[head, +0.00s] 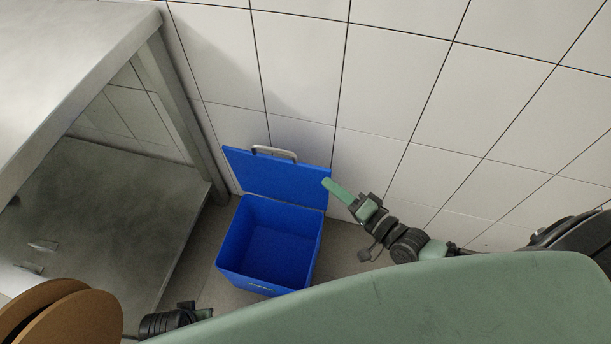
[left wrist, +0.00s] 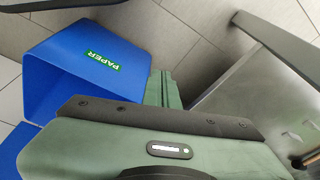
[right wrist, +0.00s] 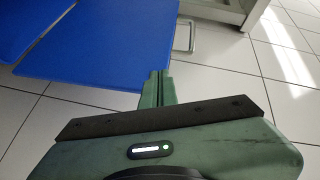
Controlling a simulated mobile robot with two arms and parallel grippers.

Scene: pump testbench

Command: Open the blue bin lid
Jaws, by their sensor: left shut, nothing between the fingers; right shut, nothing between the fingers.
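The blue bin (head: 268,240) stands on the floor against the tiled wall, open and empty inside. Its lid (head: 272,180) is swung up and leans back towards the wall, with a metal handle (head: 274,152) on its far edge. My right gripper (head: 328,184) is shut and empty, its tip at the right edge of the lid; I cannot tell if they touch. The right wrist view shows the lid (right wrist: 110,45) beyond the fingers (right wrist: 157,82). My left gripper (left wrist: 166,80) is shut and empty near the bin's outer wall (left wrist: 85,62), which bears a green PAPER label (left wrist: 102,62).
A metal table (head: 60,60) with a lower shelf (head: 100,215) stands left of the bin. The tiled wall (head: 400,90) rises behind. Round brown discs (head: 65,315) show at bottom left.

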